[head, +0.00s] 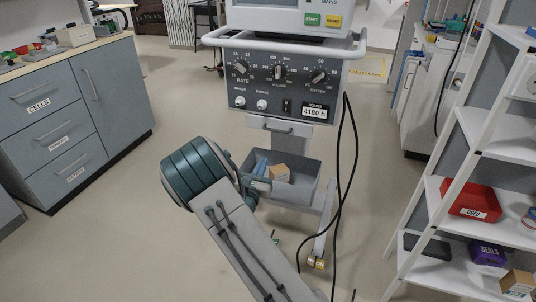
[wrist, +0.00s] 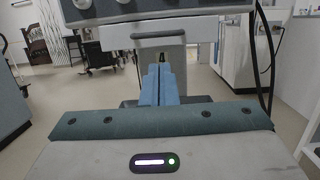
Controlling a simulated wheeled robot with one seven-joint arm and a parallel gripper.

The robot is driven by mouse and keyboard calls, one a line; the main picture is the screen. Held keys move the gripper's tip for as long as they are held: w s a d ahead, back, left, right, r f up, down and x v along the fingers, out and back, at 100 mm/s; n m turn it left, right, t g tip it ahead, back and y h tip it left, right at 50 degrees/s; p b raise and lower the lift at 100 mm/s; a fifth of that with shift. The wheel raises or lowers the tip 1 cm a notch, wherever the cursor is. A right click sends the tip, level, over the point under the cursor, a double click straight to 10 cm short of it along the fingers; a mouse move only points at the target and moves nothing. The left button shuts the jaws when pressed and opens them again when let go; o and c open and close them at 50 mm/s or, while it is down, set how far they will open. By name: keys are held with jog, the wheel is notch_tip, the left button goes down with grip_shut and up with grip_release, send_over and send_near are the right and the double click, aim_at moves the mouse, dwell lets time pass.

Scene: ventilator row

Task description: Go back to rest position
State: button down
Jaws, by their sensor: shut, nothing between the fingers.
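My gripper (wrist: 161,68) is shut and empty, its two blue fingers pressed together in the middle of the wrist view. The fingers point toward the ventilator's pedestal. In the head view my arm reaches up from the bottom, and the gripper end is partly hidden by the large teal joint. The gripper end is at the near side of the grey bin (head: 297,194) on the ventilator stand. The ventilator (head: 285,84) stands ahead with a dark panel of knobs and a white rail. No rest position is marked in view.
A tan box (head: 279,173) sits in the bin. A black cable (head: 350,150) hangs at the ventilator's right side. A grey drawer cabinet (head: 75,115) stands at left. White shelves (head: 405,235) with a red bin (head: 470,199) stand at right.

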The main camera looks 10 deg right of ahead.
jog(key=s+d+r+m+g+h+p, duration=0.2)
jog(key=s+d+r+m+g+p, duration=0.3)
jog(key=s+d+r+m+g, duration=0.35)
jog(key=s+d+r+m+g+h+p, duration=0.1)
jog(key=s+d+r+m+g+p, duration=0.3)
jog(key=s+d+r+m+g, duration=0.5)
jog(key=s+a+r+m+t+y+p, duration=0.1)
jog(key=s+a+r+m+y+p, duration=0.4)
jog(key=s, duration=0.4)
jog(key=s+a+r+m+t+y+p, duration=0.2)
jog(key=s+a+r+m+y+p, duration=0.3)
jog(key=s+a+r+m+y, duration=0.2)
jog(key=s+a+r+y, duration=0.1)
jog(key=s+a, duration=0.1)
jog(key=a, duration=0.1)
jog(key=shift+s+a+m, duration=0.15)
jog(key=shift+m, duration=0.2)
